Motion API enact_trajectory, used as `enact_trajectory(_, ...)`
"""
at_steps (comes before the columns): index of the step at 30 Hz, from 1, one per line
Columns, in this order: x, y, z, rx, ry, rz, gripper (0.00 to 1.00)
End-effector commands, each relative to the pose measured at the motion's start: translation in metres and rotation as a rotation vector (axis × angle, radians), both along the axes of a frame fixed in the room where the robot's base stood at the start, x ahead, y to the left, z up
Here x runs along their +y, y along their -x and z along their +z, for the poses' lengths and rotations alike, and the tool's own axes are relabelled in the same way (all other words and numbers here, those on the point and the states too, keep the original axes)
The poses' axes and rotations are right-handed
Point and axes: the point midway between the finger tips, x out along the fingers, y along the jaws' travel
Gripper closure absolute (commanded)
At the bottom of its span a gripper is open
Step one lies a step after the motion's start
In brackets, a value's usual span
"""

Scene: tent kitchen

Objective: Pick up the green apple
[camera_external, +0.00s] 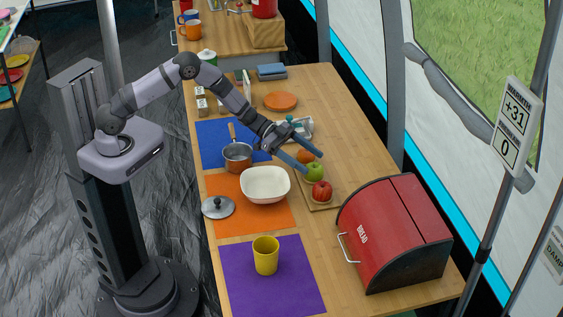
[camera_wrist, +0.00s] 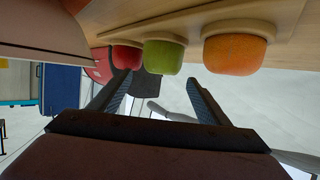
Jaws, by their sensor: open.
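The green apple (camera_external: 314,172) sits on a small wooden board (camera_external: 322,205) between a red apple (camera_external: 321,192) and an orange (camera_external: 306,156). My gripper (camera_external: 313,163) is open, with its fingers reaching to the right close to the green apple. In the wrist view, the green apple (camera_wrist: 163,57) lies beyond the gap between my fingertips (camera_wrist: 159,77). There the red apple (camera_wrist: 126,57) is behind the left fingertip and the orange (camera_wrist: 235,55) is right of the right one. I cannot tell whether a finger touches any fruit.
A white bowl (camera_external: 265,184) and a copper pot (camera_external: 237,157) stand left of the board. A red bread box (camera_external: 393,232) is at the lower right. A yellow cup (camera_external: 265,256) stands on the purple mat (camera_external: 292,292). An orange plate (camera_external: 281,101) lies farther back.

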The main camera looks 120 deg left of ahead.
Motion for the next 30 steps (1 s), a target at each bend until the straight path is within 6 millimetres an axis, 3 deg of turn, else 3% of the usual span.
enact_trajectory(4,-0.001,0.0,-0.023,0.002,0.004,-0.001,0.3)
enact_trajectory(12,0.0,-0.026,-0.03,-0.001,-0.001,-0.001,0.3)
enact_trajectory(20,0.0,-0.028,-0.031,0.0,0.0,0.0,0.3)
enact_trajectory(21,0.0,-0.028,-0.031,0.0,0.0,0.0,0.32)
enact_trajectory(27,0.0,-0.028,-0.031,0.0,0.0,0.0,0.76)
enact_trajectory(30,0.0,-0.028,-0.03,-0.001,0.0,0.0,0.76)
